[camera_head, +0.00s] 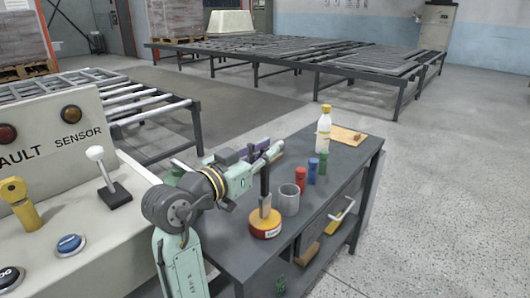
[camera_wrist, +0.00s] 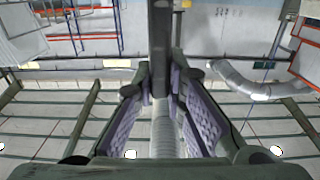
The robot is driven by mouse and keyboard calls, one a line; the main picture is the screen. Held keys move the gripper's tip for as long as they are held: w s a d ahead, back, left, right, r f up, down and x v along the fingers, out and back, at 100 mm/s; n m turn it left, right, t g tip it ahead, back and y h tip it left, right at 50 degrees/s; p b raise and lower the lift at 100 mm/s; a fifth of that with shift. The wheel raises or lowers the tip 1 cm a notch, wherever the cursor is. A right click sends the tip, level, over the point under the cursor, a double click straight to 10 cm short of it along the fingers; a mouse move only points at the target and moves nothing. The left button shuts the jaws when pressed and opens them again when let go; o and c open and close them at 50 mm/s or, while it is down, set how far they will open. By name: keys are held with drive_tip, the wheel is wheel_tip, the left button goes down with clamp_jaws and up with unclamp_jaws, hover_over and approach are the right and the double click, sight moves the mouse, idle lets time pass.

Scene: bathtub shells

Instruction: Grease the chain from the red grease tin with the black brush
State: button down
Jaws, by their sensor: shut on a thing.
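The black brush (camera_head: 264,182) stands nearly upright with its tan bristle end down at the grease tin. Its dark handle also runs between the fingers in the wrist view (camera_wrist: 160,45). The round tin (camera_head: 265,227), red and yellow with a pale label, sits at the left front of the dark workbench. I cannot tell whether the bristles touch the grease. My gripper (camera_wrist: 161,95), with purple pads, is shut on the brush handle. In the head view it is partly hidden by the arm and handle. I cannot make out a chain.
Right of the tin stand a grey cup (camera_head: 289,199), a red cylinder (camera_head: 300,180), a blue cylinder (camera_head: 312,172) and a green cylinder (camera_head: 323,162). A white bottle (camera_head: 323,130) and a wooden board (camera_head: 346,133) are farther back. A control panel (camera_head: 60,150) flanks the bench at left.

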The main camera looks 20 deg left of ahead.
drive_tip(key=shift+f+b, duration=0.55)
drive_tip(key=shift+f, duration=0.15)
idle(1.4)
drive_tip(key=shift+r, duration=0.1)
drive_tip(key=shift+r+p, duration=2.6)
drive_tip(key=shift+r, duration=0.95)
